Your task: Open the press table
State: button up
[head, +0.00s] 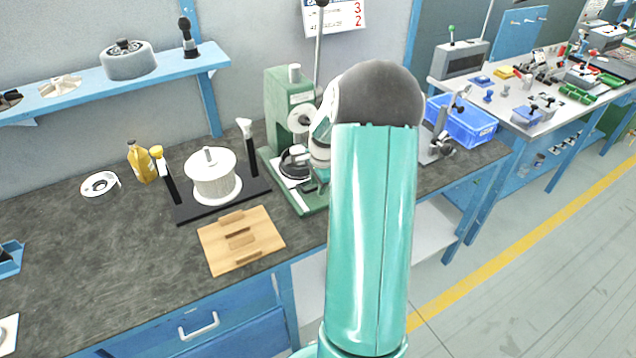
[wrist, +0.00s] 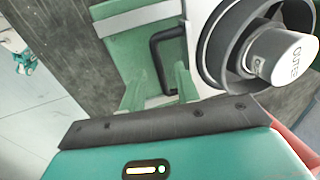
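The green press (head: 285,110) stands on the bench, left of my raised arm. Its pale table (head: 287,185) carries a dark round part (head: 295,160). In the wrist view, a black bar handle (wrist: 157,62) lies close ahead, beside the pale edge of the table (wrist: 197,50). The dark ring-shaped part (wrist: 215,50) with a silver cylinder (wrist: 280,57) sits right of the handle. My gripper's teal and dark housing fills the bottom of the wrist view. My arm hides much of the press's right side in the head view.
A wooden board (head: 240,240), a black stand with a white spool (head: 211,178) and a yellow bottle (head: 141,162) are left of the press. A blue crate (head: 462,120) stands right of my arm. The bench's front left is mostly clear.

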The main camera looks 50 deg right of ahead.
grip_shut()
jog(key=shift+s, duration=0.1)
jog(key=s+a, duration=0.1)
jog(key=s, duration=0.2)
jog(key=s+a, duration=0.1)
jog(key=s, duration=0.3)
jog(key=s+a, duration=0.1)
jog(key=s, duration=0.3)
jog(key=shift+s+a, duration=0.1)
jog(key=shift+a, duration=0.2)
grip_release()
